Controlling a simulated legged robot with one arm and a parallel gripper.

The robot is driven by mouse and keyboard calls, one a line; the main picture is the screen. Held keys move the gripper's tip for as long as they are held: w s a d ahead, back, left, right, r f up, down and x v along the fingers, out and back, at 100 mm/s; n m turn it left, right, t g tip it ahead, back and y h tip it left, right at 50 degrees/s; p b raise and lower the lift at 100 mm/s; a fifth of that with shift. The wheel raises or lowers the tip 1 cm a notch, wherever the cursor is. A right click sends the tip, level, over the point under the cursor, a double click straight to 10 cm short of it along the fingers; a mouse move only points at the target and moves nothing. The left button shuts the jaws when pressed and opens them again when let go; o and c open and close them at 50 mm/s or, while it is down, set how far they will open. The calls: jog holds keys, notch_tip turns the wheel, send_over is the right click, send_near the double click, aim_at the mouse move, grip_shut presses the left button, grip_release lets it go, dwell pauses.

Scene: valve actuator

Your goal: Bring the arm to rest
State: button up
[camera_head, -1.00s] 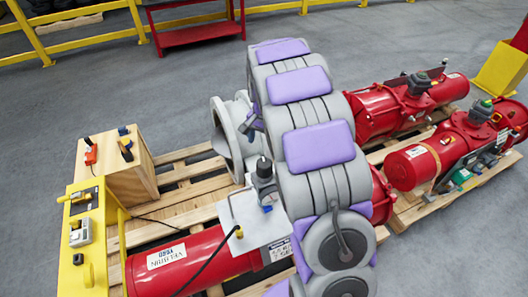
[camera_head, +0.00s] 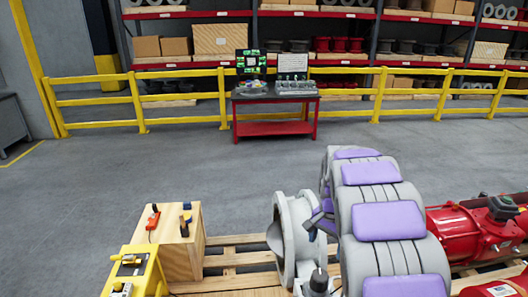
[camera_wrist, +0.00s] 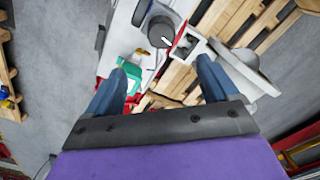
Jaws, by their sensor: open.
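My gripper (camera_wrist: 162,62) shows in the wrist view as two blue fingers set wide apart, open, with nothing between them. Beyond the fingers are a grey valve part with a dark round cap (camera_wrist: 161,31), a green part (camera_wrist: 129,76) and a grey flange (camera_wrist: 250,72), over wooden pallets. In the head view my arm (camera_head: 390,220), grey with purple pads, is bent up in front of the camera at lower right. It hides part of the red actuator (camera_head: 462,236) and of the grey flanged valve body (camera_head: 290,238).
A wooden box (camera_head: 182,245) with small controls and a yellow stand (camera_head: 135,272) are at lower left. A red table (camera_head: 275,128) with equipment stands by a yellow railing (camera_head: 180,102), before stocked shelves (camera_head: 190,62). The grey floor (camera_head: 150,165) between is clear.

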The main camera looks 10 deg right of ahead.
jog(key=s+a+r+n+b, duration=0.15)
jog(key=s+a, duration=0.25)
jog(key=s, duration=0.5)
jog(key=s+a+r+n+b, duration=0.1)
jog(key=s+a+r+n, duration=0.15)
jog(key=s, duration=0.65)
jog(key=s+a+f+n+g+b, duration=0.1)
jog(key=s+a+f+n, duration=0.1)
jog(key=s, duration=0.8)
jog(key=s+a+f+n+b, duration=0.1)
jog(key=s+n, duration=0.3)
jog(key=s, duration=0.5)
jog(key=shift+s+a+f+g, duration=0.35)
jog(key=shift+a+f+g, duration=0.05)
jog(key=shift+a, duration=0.45)
